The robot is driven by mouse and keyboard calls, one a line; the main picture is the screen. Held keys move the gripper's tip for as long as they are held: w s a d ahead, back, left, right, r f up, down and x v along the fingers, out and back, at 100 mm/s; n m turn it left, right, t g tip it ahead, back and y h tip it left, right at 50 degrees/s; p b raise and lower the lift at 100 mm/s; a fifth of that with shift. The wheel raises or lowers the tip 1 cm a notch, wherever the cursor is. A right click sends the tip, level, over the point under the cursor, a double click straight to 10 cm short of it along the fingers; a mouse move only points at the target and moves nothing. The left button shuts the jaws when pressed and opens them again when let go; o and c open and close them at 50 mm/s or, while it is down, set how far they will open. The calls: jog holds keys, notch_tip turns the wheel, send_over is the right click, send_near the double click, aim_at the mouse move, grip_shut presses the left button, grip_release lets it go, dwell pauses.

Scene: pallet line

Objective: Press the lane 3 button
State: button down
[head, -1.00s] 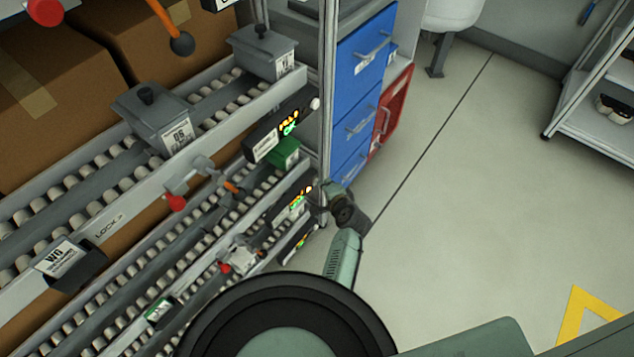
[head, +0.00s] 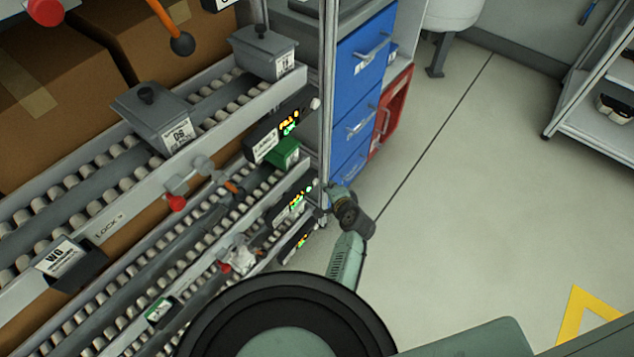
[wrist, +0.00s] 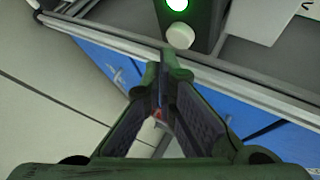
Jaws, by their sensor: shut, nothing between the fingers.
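The flow rack's lane panels are dark boxes with lit displays on the post side: an upper one (head: 278,131), a middle one (head: 293,203) and a lower one (head: 299,241). A pale round button (head: 315,104) shows at the upper panel's end. In the wrist view a dark panel (wrist: 203,32) carries a green light (wrist: 177,4) and a pale round button (wrist: 180,36), just beyond my fingertips and apparently apart from them. I cannot read a lane number. My gripper (wrist: 164,62) is shut and empty; in the head view it is small, beside the rack post near the middle panel.
A metal post (head: 326,100) stands close to my gripper. Blue drawers (head: 361,90) and a red bin (head: 392,110) are behind it.

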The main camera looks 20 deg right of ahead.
jog(key=shift+s+d, duration=0.8)
jog(key=shift+s, duration=0.2)
jog(key=shift+s+d, duration=0.8)
jog(key=shift+s, duration=0.2)
